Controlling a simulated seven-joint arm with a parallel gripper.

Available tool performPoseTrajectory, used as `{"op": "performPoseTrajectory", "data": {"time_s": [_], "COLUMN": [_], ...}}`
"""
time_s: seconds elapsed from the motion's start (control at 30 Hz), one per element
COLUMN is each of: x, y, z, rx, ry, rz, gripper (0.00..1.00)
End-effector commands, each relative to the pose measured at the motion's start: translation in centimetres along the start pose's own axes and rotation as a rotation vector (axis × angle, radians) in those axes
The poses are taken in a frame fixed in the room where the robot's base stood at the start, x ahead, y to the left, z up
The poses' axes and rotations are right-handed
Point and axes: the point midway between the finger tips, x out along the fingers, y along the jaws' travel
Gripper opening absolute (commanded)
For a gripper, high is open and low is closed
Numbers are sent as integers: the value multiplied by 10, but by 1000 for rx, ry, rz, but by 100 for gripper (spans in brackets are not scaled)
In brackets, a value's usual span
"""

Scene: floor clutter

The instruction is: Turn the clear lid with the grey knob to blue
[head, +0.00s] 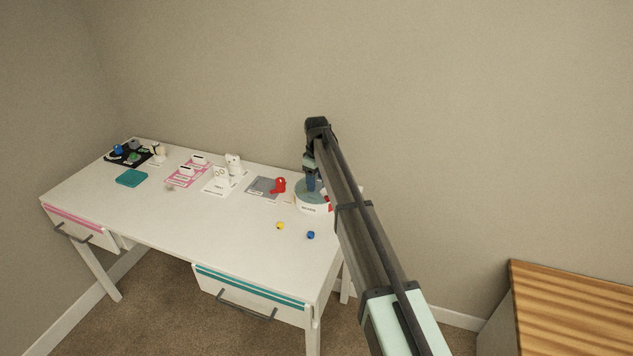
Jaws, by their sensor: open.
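A round white base with a teal top (302,198) stands near the right end of the white desk. A small label is on its front, too small to read, and red shows at its right side. My gripper (311,186) points down over this round piece with its fingers open. I cannot tell whether the fingertips touch it. A clear lid and a grey knob cannot be made out there; my gripper and arm hide part of the top. No blue mark is clear on it.
The white desk (190,225) also holds a red object (279,185) on a grey plate, a yellow piece (280,226), a blue piece (311,235), white stands (221,178), pink cards (187,172), a teal block (132,177) and a black board (127,158). The desk's front middle is clear.

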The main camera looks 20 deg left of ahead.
Motion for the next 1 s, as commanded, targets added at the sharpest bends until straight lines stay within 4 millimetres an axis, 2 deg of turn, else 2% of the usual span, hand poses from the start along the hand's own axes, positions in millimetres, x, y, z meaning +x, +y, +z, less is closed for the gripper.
{"op": "performPoseTrajectory", "data": {"time_s": [0.4,1.0], "x": [6,5], "y": [0,0], "z": [0,0], "rx": [0,0], "ry": [0,1], "rz": [0,0], "gripper": [60,3]}}
